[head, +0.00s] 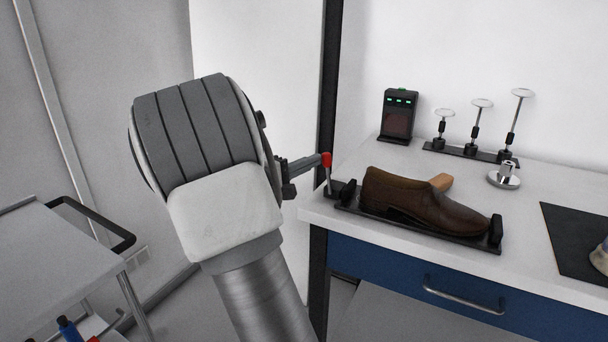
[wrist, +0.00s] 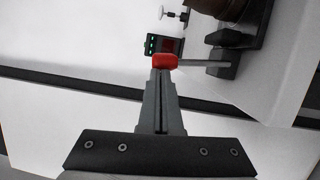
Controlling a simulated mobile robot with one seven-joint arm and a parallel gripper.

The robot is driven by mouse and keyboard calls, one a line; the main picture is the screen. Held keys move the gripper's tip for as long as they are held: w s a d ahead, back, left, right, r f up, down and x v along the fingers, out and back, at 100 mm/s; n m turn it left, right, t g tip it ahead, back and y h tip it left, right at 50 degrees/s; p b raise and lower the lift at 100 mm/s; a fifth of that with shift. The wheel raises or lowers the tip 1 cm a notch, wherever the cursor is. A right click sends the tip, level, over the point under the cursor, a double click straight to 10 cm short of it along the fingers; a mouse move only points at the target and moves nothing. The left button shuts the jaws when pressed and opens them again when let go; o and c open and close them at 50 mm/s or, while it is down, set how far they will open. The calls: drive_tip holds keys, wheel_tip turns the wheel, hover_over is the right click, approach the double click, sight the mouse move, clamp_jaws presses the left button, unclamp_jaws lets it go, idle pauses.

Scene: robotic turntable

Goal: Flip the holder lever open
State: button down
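The holder (head: 468,240) is a black tray at the table's front left, with a brown shoe (head: 415,200) lying in it. Its lever is a thin metal rod with a red knob (head: 326,160), standing roughly upright at the holder's left end. In the wrist view the red knob (wrist: 165,62) is right at my fingertips, with the rod (wrist: 205,63) running right to the black holder base (wrist: 225,55). My gripper (head: 318,161) reaches in from the left, its narrow fingers (wrist: 160,100) close together. They appear to meet or nearly meet the knob; exact contact is unclear.
Behind the holder stand a black device with green lights (head: 398,115), a rack of stamp-like tools (head: 470,151) and a round metal piece (head: 504,178). A black mat (head: 575,240) lies right. A dark post (head: 331,80) rises behind my gripper. A grey cart (head: 60,265) stands left.

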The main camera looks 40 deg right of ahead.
drive_tip(key=shift+s+d+r+m+b, duration=0.2)
drive_tip(key=shift+s+d+m+b, duration=0.1)
drive_tip(key=shift+s+m+b, duration=0.4)
drive_tip(key=w+a+p, duration=0.1)
drive_tip(key=w+a, duration=0.1)
drive_tip(key=a, duration=1.1)
idle(0.4)
